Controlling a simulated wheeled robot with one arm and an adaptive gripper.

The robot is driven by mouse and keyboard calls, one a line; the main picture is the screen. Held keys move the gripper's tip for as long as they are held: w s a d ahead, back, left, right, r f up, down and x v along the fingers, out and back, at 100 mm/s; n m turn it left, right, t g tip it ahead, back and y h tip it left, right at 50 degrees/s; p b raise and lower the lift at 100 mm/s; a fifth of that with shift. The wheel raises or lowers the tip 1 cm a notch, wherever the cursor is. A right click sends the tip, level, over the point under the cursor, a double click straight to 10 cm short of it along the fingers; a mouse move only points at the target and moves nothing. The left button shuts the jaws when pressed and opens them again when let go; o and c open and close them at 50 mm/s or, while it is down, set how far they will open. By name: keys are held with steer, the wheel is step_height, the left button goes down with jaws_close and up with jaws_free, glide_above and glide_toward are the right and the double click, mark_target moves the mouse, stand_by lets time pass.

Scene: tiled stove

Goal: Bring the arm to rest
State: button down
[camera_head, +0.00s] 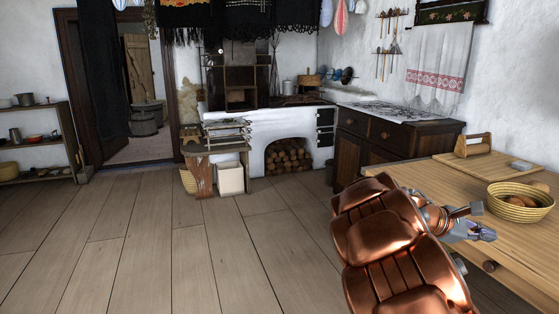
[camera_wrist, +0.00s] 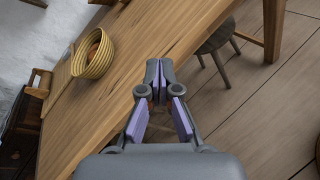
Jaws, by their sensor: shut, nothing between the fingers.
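My gripper (camera_head: 488,234) is at the right in the head view, at the end of my copper-coloured arm, close to the wooden table (camera_head: 445,180). In the wrist view my gripper (camera_wrist: 159,66) points at the table edge (camera_wrist: 150,30), with its fingertips together and nothing between them. A woven basket (camera_head: 520,201) with brown round things in it stands on the table beyond my gripper. The basket also shows in the wrist view (camera_wrist: 92,62), to the left of the fingers and apart from them.
A wooden tray with a handle (camera_head: 478,150) lies on the table's far part. A dark cabinet (camera_head: 385,140) and the white stove (camera_head: 285,130) with firewood stand behind. A stool (camera_wrist: 218,42) stands beside the table. The plank floor at left (camera_head: 130,240) is clear.

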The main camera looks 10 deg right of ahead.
steer(key=s+a+r+m+y+p, duration=0.55)
steer(key=s+a+p, duration=0.25)
steer(key=s+a, duration=0.3)
steer(key=s+a+r+m+y+p, duration=0.1)
steer(key=s+a+y+p, duration=0.2)
steer(key=a, duration=0.5)
steer(key=s+a+r+m+y+p, duration=0.1)
steer(key=s+a+r+y+p, duration=0.1)
steer(key=s+a+p, duration=0.4)
steer(key=s+a+r+m+y+p, duration=0.1)
steer(key=s+a+y+p, duration=0.3)
steer(key=s+a, duration=0.4)
steer(key=a+r+p, duration=0.1)
steer(key=a, duration=0.3)
steer(key=shift+r+m+t, duration=0.25)
steer(key=shift+m+t, duration=0.1)
steer(key=shift+t, duration=0.05)
steer(key=shift+a, duration=0.1)
